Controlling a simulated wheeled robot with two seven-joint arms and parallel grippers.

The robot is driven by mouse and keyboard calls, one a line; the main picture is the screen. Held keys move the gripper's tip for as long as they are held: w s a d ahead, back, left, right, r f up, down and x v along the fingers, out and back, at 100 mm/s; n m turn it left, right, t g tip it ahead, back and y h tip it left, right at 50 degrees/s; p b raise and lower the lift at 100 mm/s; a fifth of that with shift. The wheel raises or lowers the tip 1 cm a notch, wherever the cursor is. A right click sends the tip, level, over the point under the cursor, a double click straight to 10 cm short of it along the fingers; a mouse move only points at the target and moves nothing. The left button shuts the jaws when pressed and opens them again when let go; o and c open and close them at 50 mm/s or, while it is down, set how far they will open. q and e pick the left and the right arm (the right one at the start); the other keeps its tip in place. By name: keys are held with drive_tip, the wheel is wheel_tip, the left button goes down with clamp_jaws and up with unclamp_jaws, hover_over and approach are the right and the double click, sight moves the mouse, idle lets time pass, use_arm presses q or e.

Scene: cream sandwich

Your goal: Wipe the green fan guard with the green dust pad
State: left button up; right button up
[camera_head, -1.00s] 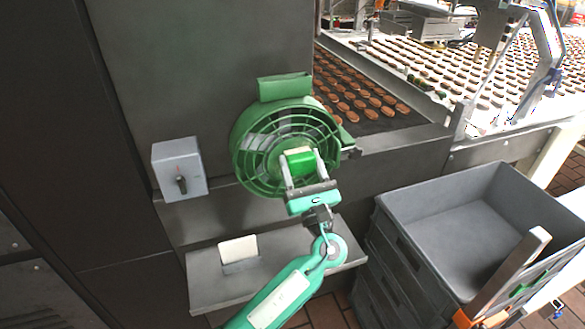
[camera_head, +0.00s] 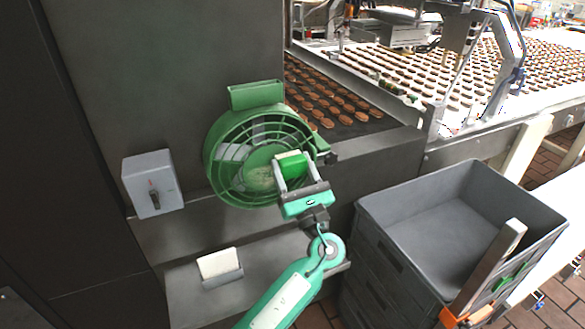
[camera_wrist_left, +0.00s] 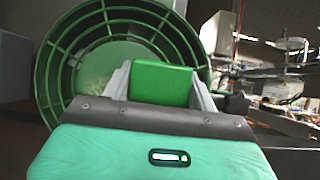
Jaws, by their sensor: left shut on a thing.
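The green fan guard (camera_head: 228,181) is a round slatted cage on the dark machine wall, left of centre in the head view. In the left wrist view the fan guard (camera_wrist_left: 62,62) fills the upper left, with a pale dusty patch on its hub. My left gripper (camera_head: 292,172) is shut on the green dust pad (camera_head: 291,164), which has a pale strip on top. The pad also shows between the fingers in the left wrist view (camera_wrist_left: 160,84). The pad is in front of the guard's right part; whether it touches cannot be told.
A grey switch box (camera_head: 149,184) is left of the guard. A white block in a holder (camera_head: 219,266) sits on the shelf below. Stacked grey crates (camera_head: 375,215) stand at right. A conveyor with biscuits (camera_head: 335,105) runs behind. An orange-and-grey part shows lower right.

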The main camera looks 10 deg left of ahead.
use_arm(q)
drive_tip(key=shift+s+d, duration=0.55)
drive_tip(key=shift+s, duration=0.25)
drive_tip(key=shift+s+d, duration=0.5)
drive_tip(key=shift+s, duration=0.35)
drive_tip(key=shift+s+d, duration=0.55)
drive_tip(key=shift+s, duration=0.25)
use_arm(e)
drive_tip(key=shift+r, duration=0.3)
use_arm(q)
drive_tip(key=shift+p, duration=0.3)
drive_tip(key=shift+s+d, duration=0.45)
drive_tip(key=shift+s, duration=0.2)
drive_tip(key=shift+s+d, duration=0.4)
drive_tip(key=shift+s, duration=0.2)
use_arm(e)
drive_tip(key=shift+r, duration=0.1)
